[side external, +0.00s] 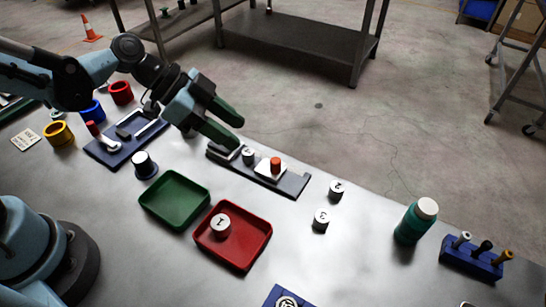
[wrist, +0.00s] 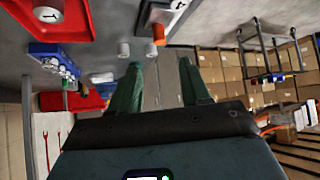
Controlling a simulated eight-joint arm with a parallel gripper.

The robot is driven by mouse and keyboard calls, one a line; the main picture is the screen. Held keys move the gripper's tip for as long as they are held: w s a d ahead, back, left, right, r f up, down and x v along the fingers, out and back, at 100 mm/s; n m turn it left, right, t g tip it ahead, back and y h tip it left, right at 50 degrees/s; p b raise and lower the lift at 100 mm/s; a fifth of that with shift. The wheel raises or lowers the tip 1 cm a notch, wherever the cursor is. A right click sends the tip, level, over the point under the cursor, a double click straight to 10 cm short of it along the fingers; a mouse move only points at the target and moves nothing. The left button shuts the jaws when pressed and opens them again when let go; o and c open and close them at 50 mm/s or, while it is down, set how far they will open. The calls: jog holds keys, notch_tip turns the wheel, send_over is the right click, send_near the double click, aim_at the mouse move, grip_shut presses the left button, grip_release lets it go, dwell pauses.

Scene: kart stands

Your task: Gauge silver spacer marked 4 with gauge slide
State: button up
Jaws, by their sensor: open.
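The gauge slide (side external: 296,184) is a dark rail on the table, with a white sliding block (side external: 264,178) bearing an orange-red knob (side external: 275,165). A small silver spacer (side external: 248,155) stands at the rail, left of the block; its mark is too small to read surely, and I cannot tell whether it touches the block. In the wrist view the orange knob (wrist: 158,34) shows near the top edge, with the slide partly cut off. My gripper (side external: 238,131) has green fingers, is open and empty, and hangs above the rail's left part. Its fingers also show in the wrist view (wrist: 161,80).
Spacers marked 2 (side external: 336,189) and 3 (side external: 321,220) stand right of the slide. Spacer 1 (side external: 220,225) is in the red tray (side external: 254,256). A green tray (side external: 190,220), a blue fixture (side external: 110,157), a teal bottle (side external: 411,226) and a blue peg rack (side external: 470,262) stand around.

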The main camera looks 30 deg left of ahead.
aim_at(274, 160)
jog(key=shift+x, duration=6.05)
jog(key=shift+c, duration=0.5)
